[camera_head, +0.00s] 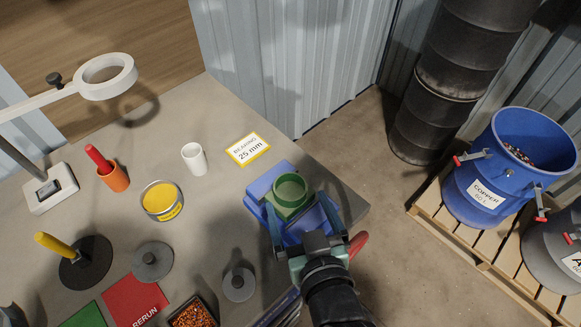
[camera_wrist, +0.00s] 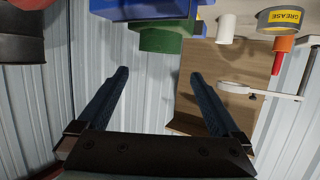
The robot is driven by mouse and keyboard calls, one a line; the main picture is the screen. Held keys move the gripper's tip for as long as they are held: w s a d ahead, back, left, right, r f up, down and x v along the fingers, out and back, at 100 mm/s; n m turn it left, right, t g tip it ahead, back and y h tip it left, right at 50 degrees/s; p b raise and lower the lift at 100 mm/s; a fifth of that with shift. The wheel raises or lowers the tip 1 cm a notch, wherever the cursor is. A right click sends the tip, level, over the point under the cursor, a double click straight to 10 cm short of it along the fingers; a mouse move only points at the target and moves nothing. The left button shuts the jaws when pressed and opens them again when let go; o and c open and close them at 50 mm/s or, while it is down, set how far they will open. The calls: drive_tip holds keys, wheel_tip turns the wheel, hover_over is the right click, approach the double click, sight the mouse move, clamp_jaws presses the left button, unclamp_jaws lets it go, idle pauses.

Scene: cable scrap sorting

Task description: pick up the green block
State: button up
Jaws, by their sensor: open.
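The green block (camera_head: 290,190) has a round hollow top on a squarish base and rests on a blue box (camera_head: 262,187) at the table's right corner. In the wrist view the green block (camera_wrist: 160,40) appears upside down below the blue box (camera_wrist: 135,10), beyond my fingertips. My gripper (camera_head: 299,208) is open, its two dark blue fingers apart at the near side of the block. In the wrist view my gripper (camera_wrist: 160,74) has nothing between its fingers. My wrist hides the near part of the blue box.
A white cup (camera_head: 194,160), yellow tin (camera_head: 162,201) and orange cup (camera_head: 114,177) stand to the left. A grey weight (camera_head: 239,284) lies nearer. A red object (camera_head: 358,244) shows beside my gripper. Blue copper drum (camera_head: 487,190) stands on a pallet at right.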

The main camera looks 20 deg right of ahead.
drive_tip(key=shift+s+d+f+g+p, duration=0.1)
drive_tip(key=shift+s+g+p, duration=0.4)
drive_tip(key=shift+s, duration=0.55)
drive_tip(key=shift+f, duration=0.2)
drive_tip(key=p, duration=0.1)
approach(287, 176)
drive_tip(key=x, duration=0.4)
drive_tip(key=shift+d+f, duration=0.2)
drive_tip(key=shift+f, duration=0.05)
drive_tip(key=shift+a+p+x, duration=0.1)
drive_tip(key=shift+p+x, duration=0.35)
drive_tip(key=shift+x, duration=0.85)
drive_tip(key=shift+a+p+x, duration=0.15)
drive_tip(key=shift+p+x, duration=0.3)
drive_tip(key=shift+x, duration=0.85)
drive_tip(key=shift+r, duration=0.15)
clamp_jaws()
drive_tip(key=shift+w+r, duration=0.1)
drive_tip(key=shift+r, duration=0.05)
